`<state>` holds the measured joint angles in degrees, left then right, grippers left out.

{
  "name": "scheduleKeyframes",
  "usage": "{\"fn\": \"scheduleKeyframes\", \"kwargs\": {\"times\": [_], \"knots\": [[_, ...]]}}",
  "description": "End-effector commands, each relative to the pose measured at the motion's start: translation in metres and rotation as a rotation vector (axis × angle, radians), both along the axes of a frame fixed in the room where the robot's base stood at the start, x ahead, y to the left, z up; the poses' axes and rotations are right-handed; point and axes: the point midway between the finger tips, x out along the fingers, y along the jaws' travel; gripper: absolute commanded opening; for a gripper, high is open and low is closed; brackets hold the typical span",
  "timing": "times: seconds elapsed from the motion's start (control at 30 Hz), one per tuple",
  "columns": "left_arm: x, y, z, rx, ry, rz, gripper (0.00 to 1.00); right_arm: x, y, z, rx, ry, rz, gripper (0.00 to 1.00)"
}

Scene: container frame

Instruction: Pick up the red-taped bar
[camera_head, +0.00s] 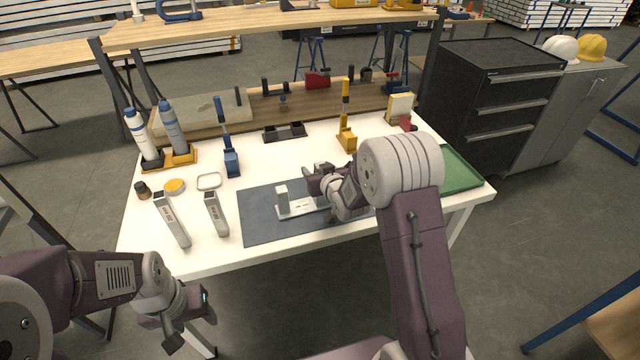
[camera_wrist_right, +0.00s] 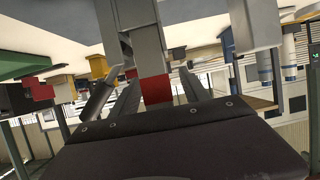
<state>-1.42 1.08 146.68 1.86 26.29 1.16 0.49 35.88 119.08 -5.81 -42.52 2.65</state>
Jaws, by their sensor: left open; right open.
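In the right wrist view, which appears upside down, the red-taped bar (camera_wrist_right: 157,91) is a grey upright bar with a red band at its free end. It stands between the fingers of my right gripper (camera_wrist_right: 158,78), which is open around it. In the head view my right gripper (camera_head: 318,181) is over the blue-grey mat, and the bar is hidden behind it. A white base (camera_head: 301,208) with an upright block (camera_head: 282,198) lies on the mat beside the gripper. My left gripper (camera_head: 180,326) is open and empty, off the table's front edge.
Two pale labelled bars (camera_head: 172,222) lie left of the mat (camera_head: 256,226). Bottles (camera_head: 171,127), a blue clamp (camera_head: 230,160), a yellow clamp (camera_head: 347,135) and a black holder (camera_head: 284,132) stand behind. A green tray (camera_head: 458,172) is at the right.

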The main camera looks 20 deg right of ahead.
Motion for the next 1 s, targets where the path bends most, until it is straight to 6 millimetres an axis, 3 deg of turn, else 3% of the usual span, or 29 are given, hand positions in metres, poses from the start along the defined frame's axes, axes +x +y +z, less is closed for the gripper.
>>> {"fn": "scheduleKeyframes", "kwargs": {"times": [0.23, 0.43, 0.73, 1.0], "knots": [[0.000, 0.000, 0.000, 0.000, 0.000, 0.000, 0.54, 0.004, 0.000, -0.001, 0.000, 0.000, 0.000, 0.53], [0.000, 0.000, 0.000, 0.000, 0.000, 0.000, 0.54, 0.003, 0.000, -0.001, 0.000, 0.000, 0.000, 0.00], [0.000, 0.000, 0.001, 0.000, 0.000, 0.000, 0.54, 0.004, 0.000, 0.003, 0.000, -0.002, 0.000, 0.00], [0.000, 0.000, 0.010, 0.000, 0.000, 0.000, 0.54, 0.004, 0.000, 0.066, 0.000, -0.008, 0.000, 0.00]]}}
